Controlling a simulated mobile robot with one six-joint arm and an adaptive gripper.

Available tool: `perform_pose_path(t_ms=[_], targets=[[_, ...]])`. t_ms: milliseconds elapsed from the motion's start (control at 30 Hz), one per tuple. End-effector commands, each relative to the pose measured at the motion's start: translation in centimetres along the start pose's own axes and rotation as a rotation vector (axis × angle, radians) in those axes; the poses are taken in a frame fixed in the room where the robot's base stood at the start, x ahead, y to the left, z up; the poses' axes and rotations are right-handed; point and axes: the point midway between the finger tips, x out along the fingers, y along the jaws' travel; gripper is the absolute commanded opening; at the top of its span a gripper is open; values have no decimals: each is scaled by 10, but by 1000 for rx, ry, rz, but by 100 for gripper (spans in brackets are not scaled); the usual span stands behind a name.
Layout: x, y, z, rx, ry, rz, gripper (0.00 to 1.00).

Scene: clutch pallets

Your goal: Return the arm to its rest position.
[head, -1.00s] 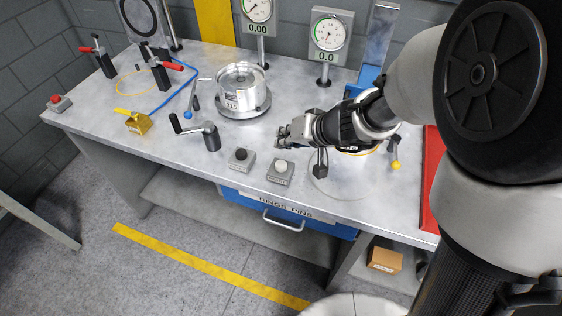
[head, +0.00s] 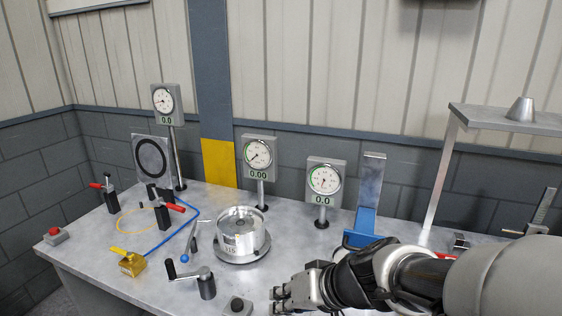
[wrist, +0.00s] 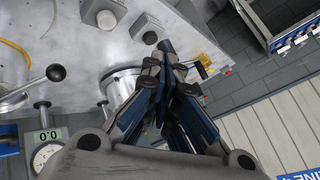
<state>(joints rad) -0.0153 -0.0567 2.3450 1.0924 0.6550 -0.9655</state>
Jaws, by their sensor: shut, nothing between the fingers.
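My gripper (head: 280,298) is at the lower middle of the head view, reaching in from the right over the grey workbench (head: 110,262). In the wrist view my gripper (wrist: 166,50) has its fingers together with nothing between them. It is apart from the round metal fixture (head: 241,236), which stands to its upper left in the head view. The black-handled crank (head: 205,284) stands left of my gripper. Part of my arm covers the bench's right side.
Three dial gauges, left (head: 165,103), middle (head: 260,155) and right (head: 324,180), stand along the back. A blue-based upright plate (head: 370,195) is right of them. A yellow valve block (head: 132,264) and red-handled clamps (head: 165,210) are at left. A shelf (head: 490,118) rises at right.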

Motion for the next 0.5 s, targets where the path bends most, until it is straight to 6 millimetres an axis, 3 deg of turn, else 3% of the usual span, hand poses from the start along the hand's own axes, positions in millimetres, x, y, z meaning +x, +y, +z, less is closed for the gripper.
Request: perform_pose_path(t_ms=[33,167,300,500], targets=[[-21,-8,14,-24,-18,19,0],[-68,-7,58,-49,-88,125,0],[-113,14,100,-40,-124,301,0],[-160,46,133,2,-105,516,0]])
